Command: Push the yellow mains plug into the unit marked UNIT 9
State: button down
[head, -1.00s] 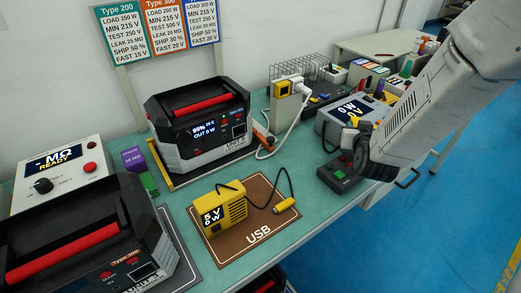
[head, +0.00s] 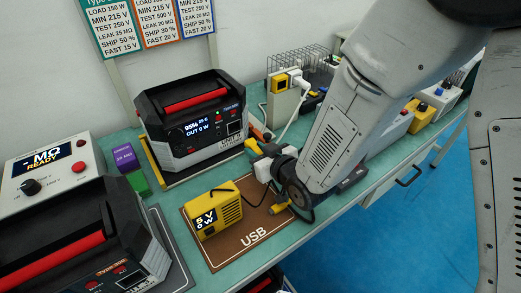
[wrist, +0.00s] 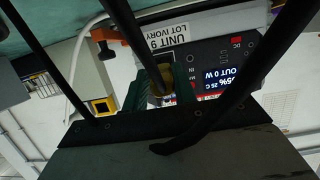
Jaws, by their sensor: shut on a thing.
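The unit marked UNIT 9 (head: 192,125) is a black and grey power box with a red handle and a lit screen. Its UNIT 9 label (wrist: 166,45) and screen show upside down in the wrist view. My gripper (head: 260,158) is just right of the unit's front right corner, low over the bench. In the wrist view my gripper (wrist: 160,88) has green fingers shut on the yellow mains plug (wrist: 168,74), in front of the unit's face. A bit of the plug (head: 253,146) shows in the head view. The unit's socket is hidden, and contact with the plug cannot be told.
A yellow USB meter (head: 216,212) with a cable lies on a brown mat (head: 222,255) in front. A second black unit (head: 75,245) is at front left. A white tester (head: 45,165) stands behind it. A socket post (head: 285,105) with a white cable stands behind my arm.

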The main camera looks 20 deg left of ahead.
aim_at(250, 140)
jog(key=shift+w+n+g+y, duration=0.15)
jog(key=shift+n+g+y, duration=0.15)
jog(key=shift+g, duration=0.1)
jog(key=shift+a+g, duration=0.1)
jog(key=shift+g, duration=0.2)
jog(key=shift+w+a, duration=1.85)
jog(key=shift+a, duration=0.2)
jog(key=c, duration=2)
grip_release()
grip_shut()
jog(key=shift+w+a, duration=1)
jog(key=shift+a, duration=0.15)
